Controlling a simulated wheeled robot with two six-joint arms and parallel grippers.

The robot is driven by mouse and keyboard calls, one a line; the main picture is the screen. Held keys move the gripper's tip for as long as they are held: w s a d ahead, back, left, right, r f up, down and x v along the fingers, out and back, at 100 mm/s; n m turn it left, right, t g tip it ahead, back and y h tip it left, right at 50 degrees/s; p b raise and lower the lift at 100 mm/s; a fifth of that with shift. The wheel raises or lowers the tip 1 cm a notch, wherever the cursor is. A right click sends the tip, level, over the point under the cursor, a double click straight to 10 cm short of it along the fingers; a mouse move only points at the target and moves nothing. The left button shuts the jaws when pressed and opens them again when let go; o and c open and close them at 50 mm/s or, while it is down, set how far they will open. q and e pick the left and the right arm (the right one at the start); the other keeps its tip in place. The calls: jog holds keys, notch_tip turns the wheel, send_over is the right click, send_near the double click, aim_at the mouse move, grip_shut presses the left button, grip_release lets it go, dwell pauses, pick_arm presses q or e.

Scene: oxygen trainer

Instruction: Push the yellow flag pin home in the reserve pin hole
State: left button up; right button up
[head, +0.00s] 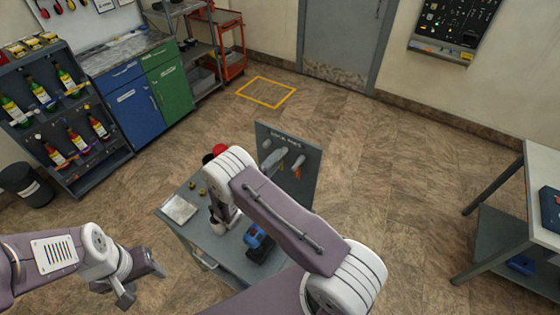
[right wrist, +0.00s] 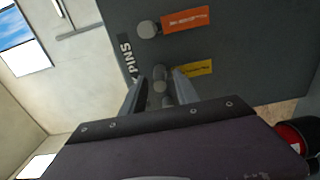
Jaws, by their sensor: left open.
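The grey upright panel (head: 305,170) stands on a cart, with several pins on its face. In the right wrist view, the yellow flag (right wrist: 196,69) lies flat against the panel (right wrist: 240,35) beside a grey pin knob (right wrist: 160,73). My right gripper (right wrist: 159,80) has its fingers on either side of this knob, with gaps visible; it appears open. In the head view my right arm partly covers the panel, and the gripper (head: 281,156) is close to its face. The pin hole itself is hidden. My left gripper (head: 143,284) is open and empty over the floor, left of the cart.
An orange flag (right wrist: 185,20) with its own knob (right wrist: 148,30) is near the yellow one. The cart top (head: 205,235) holds a metal tray (head: 180,209), a blue device (head: 258,240) and a red round thing (head: 217,151). Floor (head: 400,170) right of the panel is clear.

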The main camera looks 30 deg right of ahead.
dwell(0.4)
jog(key=shift+b, duration=0.3)
grip_shut()
jog(key=b+v, duration=0.1)
jog(key=v, duration=0.5)
jog(key=shift+s+a, duration=0.15)
jog(key=shift+a, duration=0.1)
dwell(0.5)
dwell(0.4)
